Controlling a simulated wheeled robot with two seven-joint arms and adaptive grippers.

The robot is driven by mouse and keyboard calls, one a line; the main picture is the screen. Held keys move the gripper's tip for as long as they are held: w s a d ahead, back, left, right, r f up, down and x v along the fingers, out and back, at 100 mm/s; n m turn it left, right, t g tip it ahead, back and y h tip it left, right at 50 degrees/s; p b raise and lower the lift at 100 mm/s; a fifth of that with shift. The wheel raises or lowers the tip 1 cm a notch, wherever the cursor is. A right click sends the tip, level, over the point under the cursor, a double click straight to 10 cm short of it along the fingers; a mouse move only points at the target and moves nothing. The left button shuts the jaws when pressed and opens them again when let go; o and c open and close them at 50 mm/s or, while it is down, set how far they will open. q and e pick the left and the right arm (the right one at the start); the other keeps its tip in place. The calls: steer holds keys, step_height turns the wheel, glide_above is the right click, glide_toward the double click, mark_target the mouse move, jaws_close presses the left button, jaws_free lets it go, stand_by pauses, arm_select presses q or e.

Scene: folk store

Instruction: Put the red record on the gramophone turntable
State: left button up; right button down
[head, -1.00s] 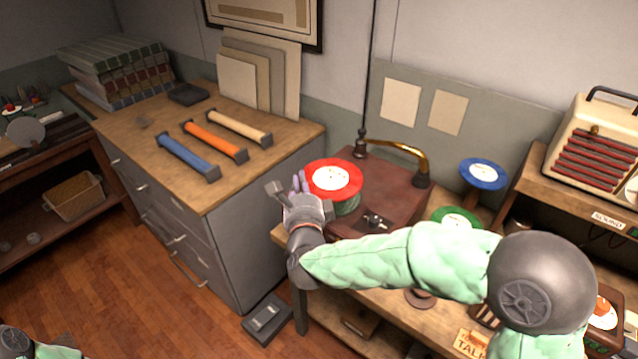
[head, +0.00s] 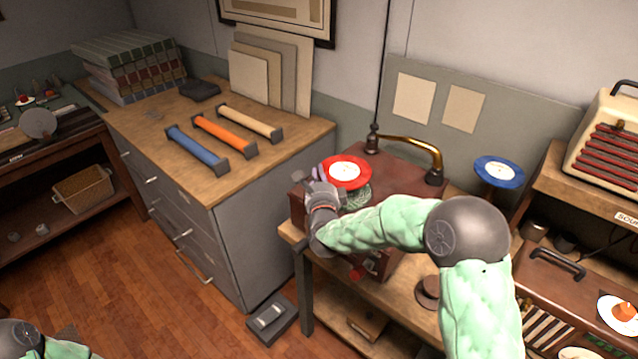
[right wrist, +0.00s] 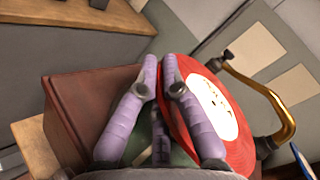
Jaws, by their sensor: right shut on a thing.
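The red record (head: 346,168) has a white label and is held over the left part of the gramophone (head: 402,172), a brown box with a brass tone arm. Part of the green turntable (head: 358,196) shows just below the record; I cannot tell whether they touch. My right gripper (head: 321,172) is at the record's left edge. In the right wrist view its purple fingers (right wrist: 162,65) are shut on the rim of the red record (right wrist: 193,72), which looks tilted there. My left gripper is out of view; only part of that arm shows at the bottom left.
A blue record (head: 498,172) sits on a stand right of the gramophone. The brass tone arm (head: 412,143) stands at the gramophone's back right. A drawer cabinet (head: 262,215) with coloured rollers stands close on the left. A slatted case (head: 608,145) is at the right.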

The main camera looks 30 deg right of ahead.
step_height(320, 180, down, 2)
steer(key=shift+f, duration=0.25)
steer(key=shift+f+b, duration=0.15)
steer(key=shift+b, duration=0.35)
steer(key=c, duration=1.4)
jaws_free()
steer(key=shift+r+p, duration=0.25)
steer(key=shift+p, duration=0.15)
steer(key=p+v, duration=0.1)
steer(key=v, duration=1.1)
steer(key=shift+p, duration=0.3)
